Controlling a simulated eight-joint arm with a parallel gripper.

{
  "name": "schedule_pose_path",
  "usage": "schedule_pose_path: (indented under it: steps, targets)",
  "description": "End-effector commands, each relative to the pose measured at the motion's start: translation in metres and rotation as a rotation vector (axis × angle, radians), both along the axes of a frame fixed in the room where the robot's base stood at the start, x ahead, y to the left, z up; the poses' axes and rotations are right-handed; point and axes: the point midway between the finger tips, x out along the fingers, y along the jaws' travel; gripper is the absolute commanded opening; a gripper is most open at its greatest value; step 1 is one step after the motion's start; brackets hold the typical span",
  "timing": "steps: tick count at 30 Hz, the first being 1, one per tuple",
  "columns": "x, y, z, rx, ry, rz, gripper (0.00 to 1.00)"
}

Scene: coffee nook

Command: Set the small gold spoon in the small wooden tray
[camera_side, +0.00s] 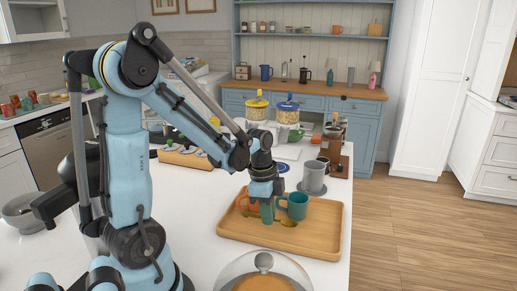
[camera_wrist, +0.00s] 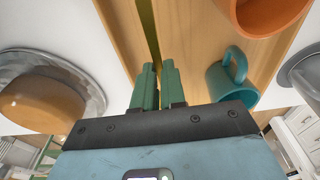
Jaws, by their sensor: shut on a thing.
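The small gold spoon (camera_side: 287,222) is held in my gripper (camera_side: 267,212), low over the wooden tray (camera_side: 315,242). The green fingers in the wrist view (camera_wrist: 157,88) are shut on the spoon's thin shaft (camera_wrist: 148,28), which runs up out of the picture. Whether the spoon touches the tray floor I cannot tell. The tray also shows in the wrist view (camera_wrist: 190,40). A teal mug (camera_side: 296,205) stands in the tray to the right of my fingers, and an orange mug (camera_side: 243,203) to the left. The fingers hide part of the spoon.
A glass dome over a cake (camera_side: 264,263) stands in front of the tray. A grey mug (camera_side: 314,178) stands behind it. Jars with yellow and blue lids (camera_side: 288,108) stand farther back. The tray's front right is bare. The orange (camera_wrist: 262,12) and teal (camera_wrist: 233,82) mugs are close by.

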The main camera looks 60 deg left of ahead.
Motion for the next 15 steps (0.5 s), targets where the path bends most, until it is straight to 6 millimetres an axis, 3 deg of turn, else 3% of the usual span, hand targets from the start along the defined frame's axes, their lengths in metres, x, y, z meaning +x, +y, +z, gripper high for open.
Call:
schedule_pose_path:
  steps: [7, 15]
  targets:
    - [0.001, 0.0, -0.028, 0.0, 0.0, 0.0, 0.0]
    - [0.0, -0.001, -0.034, 0.0, 0.0, 0.0, 0.0]
